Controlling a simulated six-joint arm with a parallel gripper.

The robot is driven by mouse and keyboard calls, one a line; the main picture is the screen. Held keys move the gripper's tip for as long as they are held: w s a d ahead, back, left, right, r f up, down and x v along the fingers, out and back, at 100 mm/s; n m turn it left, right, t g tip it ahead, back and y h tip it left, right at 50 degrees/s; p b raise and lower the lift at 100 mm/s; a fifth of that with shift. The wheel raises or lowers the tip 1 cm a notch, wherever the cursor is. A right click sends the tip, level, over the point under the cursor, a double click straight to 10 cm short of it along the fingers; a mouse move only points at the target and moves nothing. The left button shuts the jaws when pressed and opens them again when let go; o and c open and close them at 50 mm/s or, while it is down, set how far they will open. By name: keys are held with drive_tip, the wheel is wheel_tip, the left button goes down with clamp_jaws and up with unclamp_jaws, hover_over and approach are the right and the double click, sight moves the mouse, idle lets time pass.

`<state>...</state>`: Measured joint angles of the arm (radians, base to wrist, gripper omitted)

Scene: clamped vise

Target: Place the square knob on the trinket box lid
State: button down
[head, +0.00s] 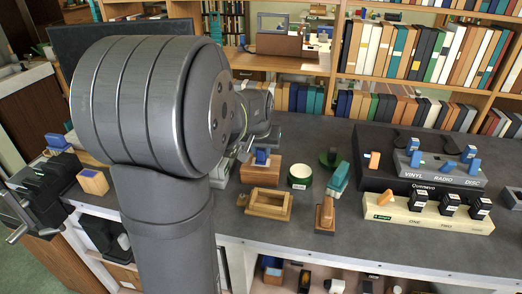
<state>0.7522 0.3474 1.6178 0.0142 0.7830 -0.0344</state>
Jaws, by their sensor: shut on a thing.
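My gripper (262,147) is partly hidden behind my own large grey arm joint. It is shut, and a small blue block (262,157), seemingly the square knob, shows at its fingertips. The blue block is right above a reddish-brown wooden box (261,173), seemingly the trinket box with its lid. I cannot tell whether the block touches the lid. The lid's edges are too small to make out.
An open wooden frame (269,204), a round green-and-white tin (300,176), a teal block (339,177) and a wooden stand (325,213) are nearby. A switch panel (430,175) stands right. A black vise (45,190) is at left. Grey counter (360,245) is clear in front.

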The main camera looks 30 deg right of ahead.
drive_tip(key=c, duration=1.2)
unclamp_jaws()
drive_tip(key=shift+f, duration=0.1)
drive_tip(key=v, duration=1.2)
drive_tip(key=x, duration=1.2)
drive_tip(key=shift+f, duration=0.1)
wheel_tip(320, 180, up, 3)
drive_tip(key=shift+f, duration=0.1)
drive_tip(key=shift+r, duration=0.7)
